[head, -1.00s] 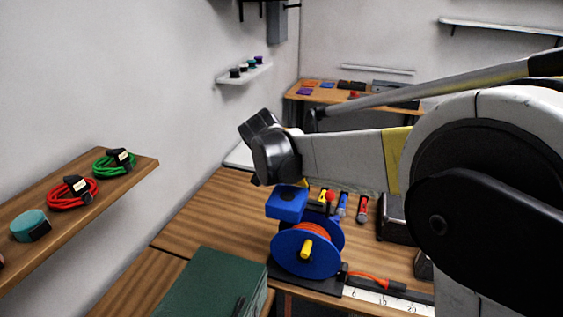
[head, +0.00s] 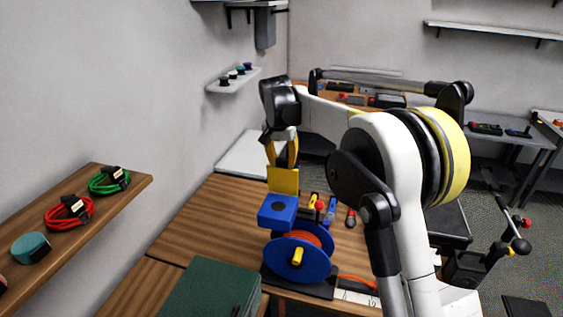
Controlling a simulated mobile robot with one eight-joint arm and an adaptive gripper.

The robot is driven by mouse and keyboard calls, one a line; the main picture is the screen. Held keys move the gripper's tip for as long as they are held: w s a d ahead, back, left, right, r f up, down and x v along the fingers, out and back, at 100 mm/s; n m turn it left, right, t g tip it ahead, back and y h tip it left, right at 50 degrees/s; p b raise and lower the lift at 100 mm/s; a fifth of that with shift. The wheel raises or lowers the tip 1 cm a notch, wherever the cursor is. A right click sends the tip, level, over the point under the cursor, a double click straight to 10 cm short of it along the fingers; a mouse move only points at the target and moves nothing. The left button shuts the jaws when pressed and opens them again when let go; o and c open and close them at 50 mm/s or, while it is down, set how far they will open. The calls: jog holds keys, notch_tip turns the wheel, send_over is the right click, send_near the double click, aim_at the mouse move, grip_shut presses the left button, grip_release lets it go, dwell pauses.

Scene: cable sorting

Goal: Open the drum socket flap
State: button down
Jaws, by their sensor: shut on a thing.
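The cable drum (head: 300,258) is a blue reel with orange cable and a yellow hub, standing on a dark base on the wooden bench. On top is its blue socket box (head: 277,214), with a darker socket face showing. The yellow socket flap (head: 284,181) stands about upright at the back edge of the box. My gripper (head: 282,163) points down from above, its yellow-and-dark fingers shut on the flap's upper edge. The exact finger contact is small and partly hidden.
A dark green case (head: 212,287) sits in front left of the drum. Several screwdriver-like tools (head: 330,210) lie behind it to the right. A wall shelf (head: 75,225) with coiled cables is at left. The bench left of the drum is clear.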

dwell(0.3)
jog(key=c, duration=1.2)
grip_release()
jog(key=shift+w, duration=0.1)
jog(key=shift+o, duration=1.3)
jog(key=shift+w+d+f, duration=0.1)
jog(key=v, duration=1.2)
